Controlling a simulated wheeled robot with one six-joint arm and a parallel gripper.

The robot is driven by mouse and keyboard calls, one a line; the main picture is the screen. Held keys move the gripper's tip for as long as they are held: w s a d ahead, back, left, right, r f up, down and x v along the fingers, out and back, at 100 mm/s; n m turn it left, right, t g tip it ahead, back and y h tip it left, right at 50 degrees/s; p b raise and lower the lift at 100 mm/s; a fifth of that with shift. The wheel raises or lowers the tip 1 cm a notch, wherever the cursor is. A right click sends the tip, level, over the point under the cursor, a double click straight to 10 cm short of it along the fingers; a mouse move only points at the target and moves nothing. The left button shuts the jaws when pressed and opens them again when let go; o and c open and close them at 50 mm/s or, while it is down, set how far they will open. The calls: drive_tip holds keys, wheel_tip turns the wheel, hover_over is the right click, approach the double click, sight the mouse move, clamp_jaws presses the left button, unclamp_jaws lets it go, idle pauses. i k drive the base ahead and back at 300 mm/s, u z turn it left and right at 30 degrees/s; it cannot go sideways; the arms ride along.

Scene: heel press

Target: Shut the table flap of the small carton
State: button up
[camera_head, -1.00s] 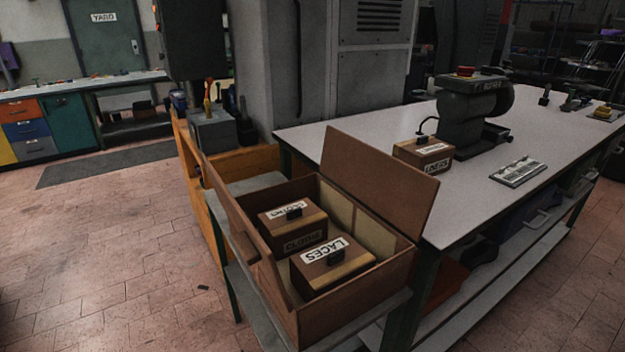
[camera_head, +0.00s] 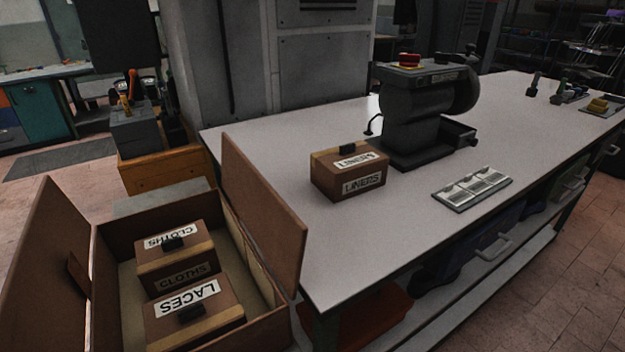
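The small carton (camera_head: 107,262) is a brown open-topped box at the lower left, beside the long table. Its table flap (camera_head: 262,213) stands up on the table side, tilted toward the table edge. The opposite flap (camera_head: 42,262) also stands open, leaning outward to the left, with a small handle-like piece on its inner face. Inside the carton are a CLOTHS box (camera_head: 199,239) and a LACES box (camera_head: 222,317), each with a dark knob on top. The carton's near end is cut off by the frame. My gripper is not in view.
The pale table (camera_head: 290,150) holds a LINERS box (camera_head: 322,180), a dark grey press (camera_head: 410,125) with a red button, and a metal tray (camera_head: 475,187). A wooden cabinet (camera_head: 160,175) with a grey bin stands behind the carton. Floor is open at the right.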

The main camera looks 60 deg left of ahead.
sight(280, 234)
drive_tip(key=i, duration=1.7)
drive_tip(key=u, duration=4.3)
drive_tip(key=k, duration=0.7)
drive_tip(key=z, duration=0.75)
drive_tip(key=i, duration=0.5)
